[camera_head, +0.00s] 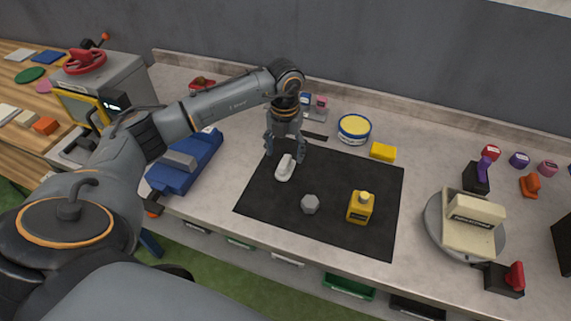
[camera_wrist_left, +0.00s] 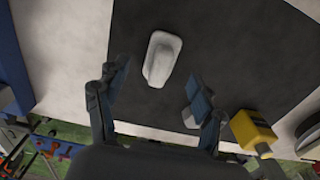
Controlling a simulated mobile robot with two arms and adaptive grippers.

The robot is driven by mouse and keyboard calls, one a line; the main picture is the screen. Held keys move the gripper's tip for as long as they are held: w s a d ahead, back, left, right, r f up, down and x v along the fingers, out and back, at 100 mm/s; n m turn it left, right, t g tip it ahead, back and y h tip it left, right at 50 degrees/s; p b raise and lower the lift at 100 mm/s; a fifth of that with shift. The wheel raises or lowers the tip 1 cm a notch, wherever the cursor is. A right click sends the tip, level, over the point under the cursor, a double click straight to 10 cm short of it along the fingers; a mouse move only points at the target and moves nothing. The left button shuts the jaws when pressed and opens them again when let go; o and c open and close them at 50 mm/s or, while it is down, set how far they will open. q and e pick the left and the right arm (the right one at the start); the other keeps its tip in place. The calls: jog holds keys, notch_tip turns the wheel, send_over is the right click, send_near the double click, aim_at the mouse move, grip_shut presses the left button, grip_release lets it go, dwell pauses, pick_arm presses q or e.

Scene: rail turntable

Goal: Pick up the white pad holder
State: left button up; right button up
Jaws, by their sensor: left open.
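The white pad holder (camera_head: 285,170) lies on the black mat (camera_head: 330,172), near the mat's left side. In the left wrist view the pad holder (camera_wrist_left: 161,59) is a white oblong base with a raised grip, just beyond and between my fingers. My left gripper (camera_head: 284,157) is open, fingers pointing down, above the far end of the pad holder. In the left wrist view the open gripper (camera_wrist_left: 158,92) has nothing between its fingertips. I cannot tell the exact height between the fingers and the pad holder. My right gripper is not in view.
A grey hexagonal piece (camera_head: 310,204) and a yellow bottle (camera_head: 360,208) stand on the mat to the right. A blue vise-like block (camera_head: 186,163) lies left of the mat. A round yellow tin (camera_head: 354,128) and a yellow block (camera_head: 382,152) sit behind it.

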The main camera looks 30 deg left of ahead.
aim_at(285, 160)
pick_arm(q)
jog(key=f, duration=0.2)
jog(key=f+p, duration=0.1)
jog(key=shift+s+d+f+p, duration=0.15)
jog(key=shift+s+f+p, duration=0.05)
jog(key=shift+f+p, duration=0.15)
jog(key=shift+f, duration=0.45)
jog(key=c, duration=1.2)
jog(key=shift+c, duration=0.2)
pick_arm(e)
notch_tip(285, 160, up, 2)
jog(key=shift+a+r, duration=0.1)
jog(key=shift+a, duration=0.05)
